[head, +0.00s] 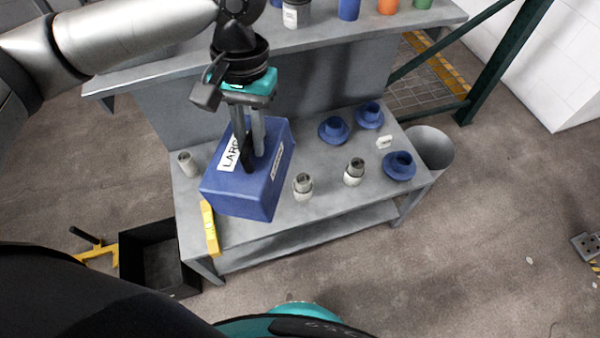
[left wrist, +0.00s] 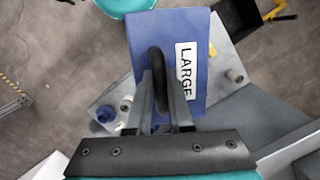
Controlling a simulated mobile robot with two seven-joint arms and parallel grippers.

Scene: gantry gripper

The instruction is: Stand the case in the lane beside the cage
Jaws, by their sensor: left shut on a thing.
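The case is a blue box (head: 238,197) with a white "LARGE" label and a dark handle. My left gripper (head: 252,160) points down and is shut on the handle. The case hangs tilted over the left part of the grey workbench; I cannot tell how far above the top. In the left wrist view the case (left wrist: 200,35) shows ahead of the fingers (left wrist: 160,90), with the handle between them. My right gripper is not in view. I cannot make out a cage or a lane for certain.
The grey workbench (head: 325,220) holds blue flanged parts (head: 334,129), several pale cylindrical parts (head: 354,172) and a yellow level (head: 209,228). A black bin (head: 150,258) stands at lower left, a grey bucket (head: 432,148) at right. A green post (head: 497,65) and yellow-edged grating (head: 437,75) are behind.

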